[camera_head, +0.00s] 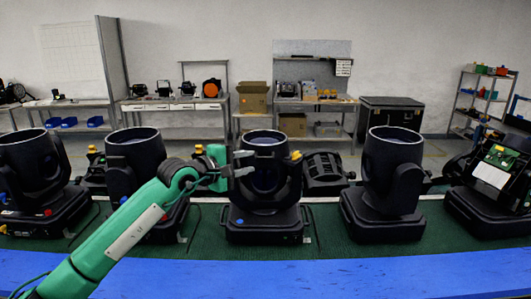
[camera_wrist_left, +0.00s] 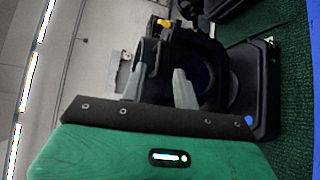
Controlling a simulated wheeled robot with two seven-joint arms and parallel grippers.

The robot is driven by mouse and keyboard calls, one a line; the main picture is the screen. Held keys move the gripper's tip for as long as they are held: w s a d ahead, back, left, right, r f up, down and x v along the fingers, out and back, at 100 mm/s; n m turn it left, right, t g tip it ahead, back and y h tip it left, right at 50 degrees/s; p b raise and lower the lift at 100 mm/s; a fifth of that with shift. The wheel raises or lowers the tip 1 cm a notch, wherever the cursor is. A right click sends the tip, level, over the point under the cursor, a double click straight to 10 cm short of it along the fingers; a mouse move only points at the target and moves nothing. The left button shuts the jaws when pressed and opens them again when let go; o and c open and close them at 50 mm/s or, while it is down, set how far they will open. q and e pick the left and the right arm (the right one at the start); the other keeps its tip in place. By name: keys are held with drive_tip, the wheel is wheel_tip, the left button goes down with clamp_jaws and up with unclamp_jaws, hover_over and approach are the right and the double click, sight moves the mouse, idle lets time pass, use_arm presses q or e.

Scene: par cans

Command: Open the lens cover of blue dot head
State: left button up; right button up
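The blue dot head (camera_head: 262,190) is the black moving head in the middle of the row, with a blue dot (camera_head: 240,221) on its base. Its ringed round top (camera_head: 263,139) faces up, and a yellow piece (camera_head: 296,155) sits at its right side. I cannot tell the lens cover apart clearly. My left gripper (camera_head: 249,162) is open and empty in front of the head's upper body, partly hiding it. In the left wrist view the two fingers (camera_wrist_left: 160,88) stand apart before the dark head, with the blue dot (camera_wrist_left: 248,119) at right. My right gripper is not in view.
Other black heads stand on both sides, including one close left (camera_head: 137,150) and one at right (camera_head: 393,165). The green mat (camera_head: 330,240) has a blue strip (camera_head: 400,278) along its front. Benches, boxes and a shelf stand well behind.

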sight(266, 158)
use_arm(q)
drive_tip(key=p+x, duration=0.2)
drive_tip(key=x, duration=0.4)
drive_tip(key=shift+r, duration=0.15)
drive_tip(key=shift+p+x, duration=0.3)
drive_tip(key=shift+x, duration=0.6)
drive_tip(key=shift+f, duration=0.2)
clamp_jaws()
